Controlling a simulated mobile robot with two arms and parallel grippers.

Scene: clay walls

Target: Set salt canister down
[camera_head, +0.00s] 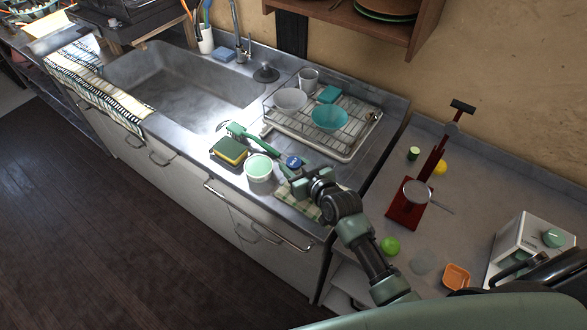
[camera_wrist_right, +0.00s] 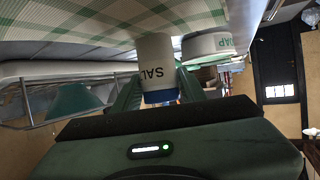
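The salt canister (camera_wrist_right: 155,62) is white with a blue lid and printed letters. It stands between the two green fingers of my right gripper (camera_wrist_right: 158,88) in the right wrist view, and the fingers lie against its sides. In the head view its blue lid (camera_head: 294,162) shows beside my right gripper (camera_head: 291,174), at the counter's front. The canister's base is close to the green checked cloth (camera_wrist_right: 70,20); I cannot tell whether it touches. The cloth also shows in the head view (camera_head: 308,209), partly under my gripper. My left gripper is not in view.
A white tub (camera_head: 258,168) with a pale green top stands just left of the canister. A sponge (camera_head: 229,151) and a green brush (camera_head: 250,137) lie near it. The dish rack (camera_head: 345,148) with bowls is behind. The sink (camera_head: 185,90) is farther left.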

